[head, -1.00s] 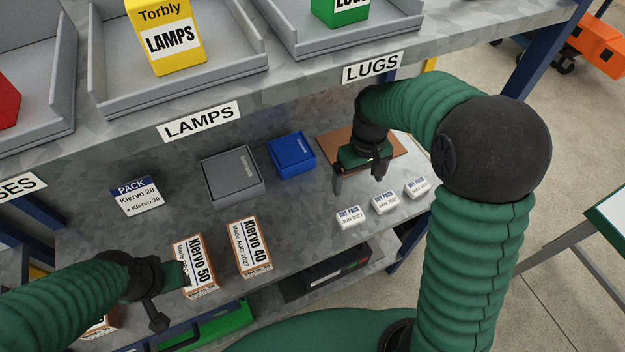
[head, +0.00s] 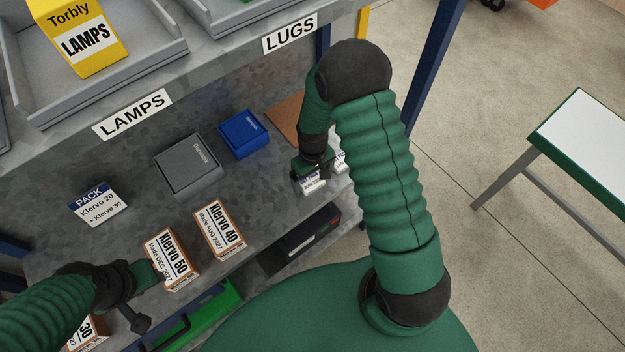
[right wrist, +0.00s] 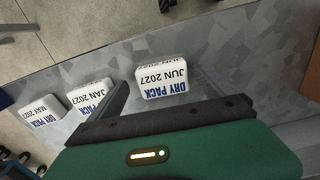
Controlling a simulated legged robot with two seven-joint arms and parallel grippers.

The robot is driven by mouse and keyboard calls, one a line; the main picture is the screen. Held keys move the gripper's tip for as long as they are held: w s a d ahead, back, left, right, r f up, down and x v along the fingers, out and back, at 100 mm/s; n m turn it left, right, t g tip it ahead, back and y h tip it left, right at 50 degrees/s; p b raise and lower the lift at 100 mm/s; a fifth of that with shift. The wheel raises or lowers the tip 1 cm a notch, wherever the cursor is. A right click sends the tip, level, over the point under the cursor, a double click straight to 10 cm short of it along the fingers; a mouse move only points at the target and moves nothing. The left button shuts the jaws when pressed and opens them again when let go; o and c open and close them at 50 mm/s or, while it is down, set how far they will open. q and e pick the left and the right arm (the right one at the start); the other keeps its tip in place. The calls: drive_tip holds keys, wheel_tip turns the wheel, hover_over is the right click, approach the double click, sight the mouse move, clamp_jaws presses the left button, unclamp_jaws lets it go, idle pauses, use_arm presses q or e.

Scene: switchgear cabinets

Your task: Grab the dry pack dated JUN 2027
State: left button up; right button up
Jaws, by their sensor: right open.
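The white dry pack marked JUN 2027 (right wrist: 163,78) lies on the grey shelf, ahead of my right gripper (right wrist: 160,92) in the right wrist view. The gripper is open, with a finger on either side of the pack's near part; I cannot tell whether either touches it. In the head view my right gripper (head: 310,172) is right over this pack (head: 313,187) and partly hides it. The packs marked JAN 2027 (right wrist: 90,98) and MAY 2027 (right wrist: 40,118) lie to its left in the wrist view. My left gripper (head: 145,277) is beside the Klervo 50 box; its jaws are unclear.
The Klervo 50 box (head: 170,260), Klervo 40 box (head: 220,229), Klervo pack (head: 97,204), grey box (head: 188,166) and blue box (head: 242,134) stand left of my right gripper. The upper shelf with a LUGS label (head: 290,34) overhangs. The shelf edge is close to the packs.

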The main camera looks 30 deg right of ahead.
drive_tip(key=shift+w+a+f, duration=0.15)
drive_tip(key=shift+w, duration=0.05)
drive_tip(key=shift+a, duration=0.15)
drive_tip(key=c, duration=1.5)
drive_tip(key=shift+o, duration=0.2)
